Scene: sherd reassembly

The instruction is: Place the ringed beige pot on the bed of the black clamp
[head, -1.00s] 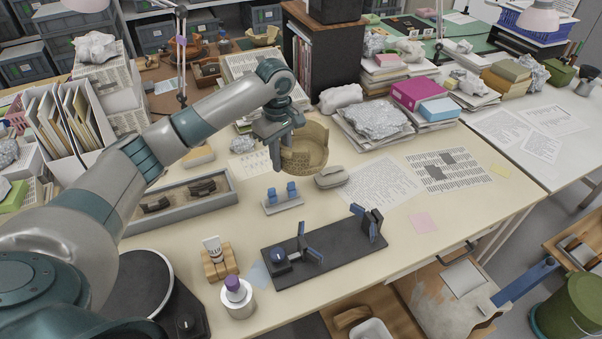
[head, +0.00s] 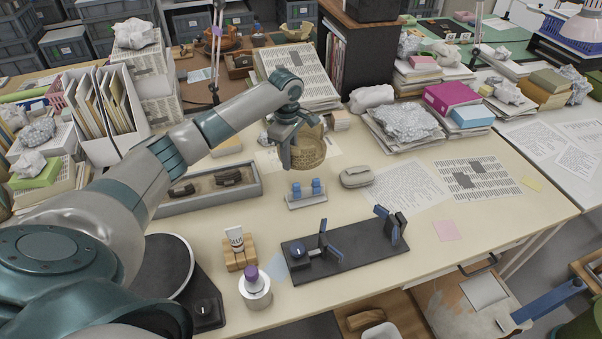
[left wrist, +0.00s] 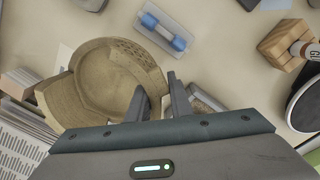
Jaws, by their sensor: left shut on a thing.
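The ringed beige pot (head: 308,150) hangs from my left gripper (head: 287,163) over the back middle of the table. In the left wrist view the pot (left wrist: 105,85) shows its open hollow, and the fingers (left wrist: 158,92) are shut on its wall, one inside and one outside. The black clamp (head: 345,250) lies on the table nearer the front, with blue-padded uprights and a blue-topped knob. Its flat bed is bare. The pot is behind and to the left of the clamp, apart from it. My right gripper is not in view.
A small stand with blue-capped pieces (head: 306,193) and a grey case (head: 356,177) lie between pot and clamp. A wooden block holder (head: 240,252) and a white jar (head: 255,290) stand left of the clamp. A grey tray (head: 255,187) with dark sherds lies at the left.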

